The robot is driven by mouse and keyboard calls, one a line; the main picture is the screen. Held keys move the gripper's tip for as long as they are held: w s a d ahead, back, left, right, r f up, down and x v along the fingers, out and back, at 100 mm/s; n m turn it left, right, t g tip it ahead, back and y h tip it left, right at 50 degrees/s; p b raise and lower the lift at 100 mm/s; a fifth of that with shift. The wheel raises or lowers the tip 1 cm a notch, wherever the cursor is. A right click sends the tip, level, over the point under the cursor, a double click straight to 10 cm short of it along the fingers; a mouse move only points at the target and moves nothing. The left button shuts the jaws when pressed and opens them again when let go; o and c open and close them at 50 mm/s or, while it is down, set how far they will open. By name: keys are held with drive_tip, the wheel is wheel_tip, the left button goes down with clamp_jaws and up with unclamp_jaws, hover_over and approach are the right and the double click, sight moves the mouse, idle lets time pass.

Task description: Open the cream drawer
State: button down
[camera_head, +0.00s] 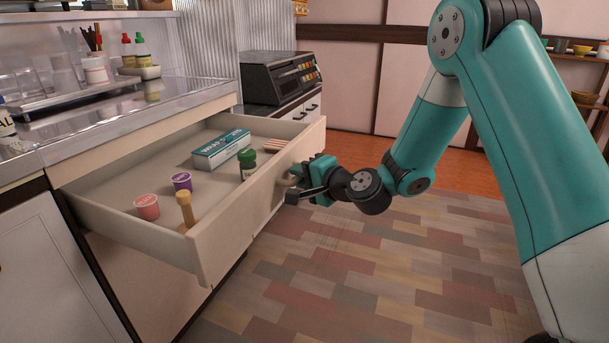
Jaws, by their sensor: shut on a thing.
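The cream drawer (235,222) is pulled well out of the cabinet below the steel counter, and its inside shows. Its handle (287,180) is on the front panel, partly hidden by my gripper. My gripper (295,186) is at the front panel, shut on the handle. Inside the drawer lie a teal and white wrap box (222,148), a green-capped jar (247,164), a purple cup (182,181), a pink cup (147,207) and a wooden pestle-like item (185,207).
The steel counter (150,112) above holds bottles, glasses and a tray. A black appliance (280,78) stands behind the drawer. Shelves with bowls (583,50) are at the far right. The tiled floor (370,270) in front of the drawer is clear.

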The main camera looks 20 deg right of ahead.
drive_tip(key=c, duration=1.1)
unclamp_jaws()
drive_tip(key=b+v, duration=1.4)
drive_tip(key=v, duration=0.3)
drive_tip(key=shift+s+b, duration=0.25)
drive_tip(key=shift+b, duration=0.1)
drive_tip(key=shift+a+r, duration=0.1)
